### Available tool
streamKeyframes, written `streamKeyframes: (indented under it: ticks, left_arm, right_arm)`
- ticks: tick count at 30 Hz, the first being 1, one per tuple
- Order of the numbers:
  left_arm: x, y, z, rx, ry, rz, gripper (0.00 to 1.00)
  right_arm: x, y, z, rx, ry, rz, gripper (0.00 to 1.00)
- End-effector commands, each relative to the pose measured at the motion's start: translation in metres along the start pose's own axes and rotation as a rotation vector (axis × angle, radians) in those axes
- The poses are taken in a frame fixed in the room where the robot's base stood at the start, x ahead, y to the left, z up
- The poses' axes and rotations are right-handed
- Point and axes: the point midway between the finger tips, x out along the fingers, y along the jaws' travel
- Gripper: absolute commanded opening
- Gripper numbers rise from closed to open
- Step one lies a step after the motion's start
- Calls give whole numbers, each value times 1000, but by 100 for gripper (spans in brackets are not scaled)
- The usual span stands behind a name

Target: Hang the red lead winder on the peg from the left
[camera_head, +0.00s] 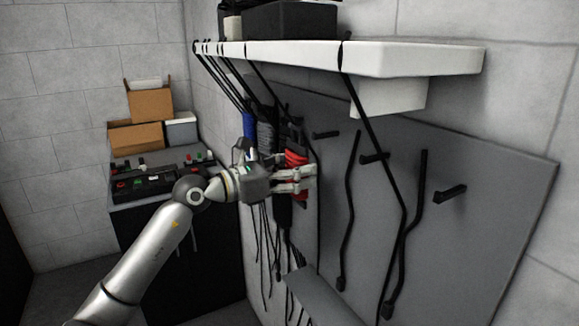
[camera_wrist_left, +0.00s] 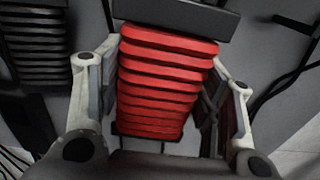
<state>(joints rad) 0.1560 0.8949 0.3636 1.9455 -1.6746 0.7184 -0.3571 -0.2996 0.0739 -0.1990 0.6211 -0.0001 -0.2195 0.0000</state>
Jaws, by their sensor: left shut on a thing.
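The red lead winder (camera_head: 296,158) is at the grey wall panel, among other hanging leads. In the left wrist view the red winder (camera_wrist_left: 168,80) fills the middle, with a black bar across its top end. My left gripper (camera_head: 308,178) reaches in from the left, its fingers at the red winder. In the wrist view its two fingers (camera_wrist_left: 165,95) lie on either side of the red winding, shut on it. Black pegs stick out of the panel: one (camera_head: 326,134) just right of the winder, another (camera_head: 374,157) and one farther right (camera_head: 450,193). My right gripper is not seen.
A blue winder (camera_head: 249,128) and a grey one (camera_head: 266,135) hang left of the red one. A white shelf (camera_head: 420,60) juts out above, with black straps (camera_head: 378,140) running down from it. A black cabinet (camera_head: 180,240) with cardboard boxes (camera_head: 137,136) stands at the left.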

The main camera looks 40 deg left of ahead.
Motion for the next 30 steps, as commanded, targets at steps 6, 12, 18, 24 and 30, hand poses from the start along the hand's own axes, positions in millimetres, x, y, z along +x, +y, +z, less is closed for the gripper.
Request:
streamKeyframes:
  ticks: [6, 12, 18, 24, 30]
  left_arm:
    - [13, 0, 2, 0, -2, 0, 30]
    - [25, 0, 0, 0, -3, 1, 30]
    - [38, 0, -1, 0, -2, -1, 30]
    - [49, 0, -2, 1, -3, 0, 30]
    - [60, 0, -6, 1, -2, 0, 30]
  right_arm:
    - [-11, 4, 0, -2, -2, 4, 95]
    - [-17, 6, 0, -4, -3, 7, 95]
    - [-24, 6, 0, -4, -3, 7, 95]
    - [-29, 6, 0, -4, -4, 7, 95]
    - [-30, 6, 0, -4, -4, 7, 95]
